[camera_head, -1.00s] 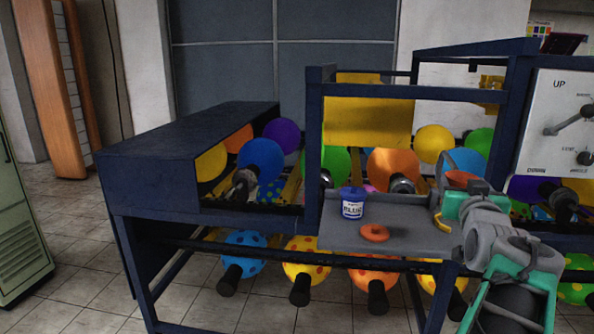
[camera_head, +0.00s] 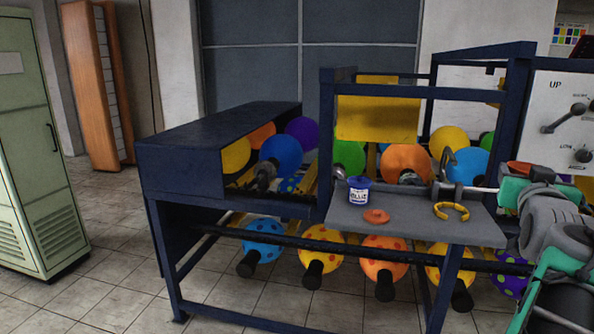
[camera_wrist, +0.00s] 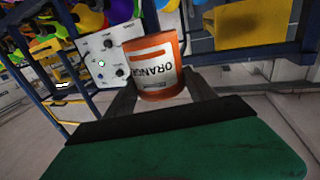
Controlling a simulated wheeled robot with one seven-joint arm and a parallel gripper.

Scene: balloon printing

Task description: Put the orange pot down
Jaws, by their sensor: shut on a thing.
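The orange pot (camera_wrist: 155,66) is held between the fingers of my gripper (camera_wrist: 160,92) in the wrist view, its ORANGE label facing the camera and upside down. In the head view only the pot's orange top (camera_head: 519,168) shows at my gripper (camera_head: 502,190), which is off the right end of a grey shelf (camera_head: 415,228). My fingers and arm hide much of the pot there. The pot appears clear of the shelf.
On the shelf stand a blue pot (camera_head: 358,191), an orange disc (camera_head: 376,216) and an open yellow ring (camera_head: 452,211). Bare shelf lies between disc and ring. Navy frame bars (camera_head: 327,140) and a control panel (camera_head: 570,125) stand close by. Balloons sit behind and below.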

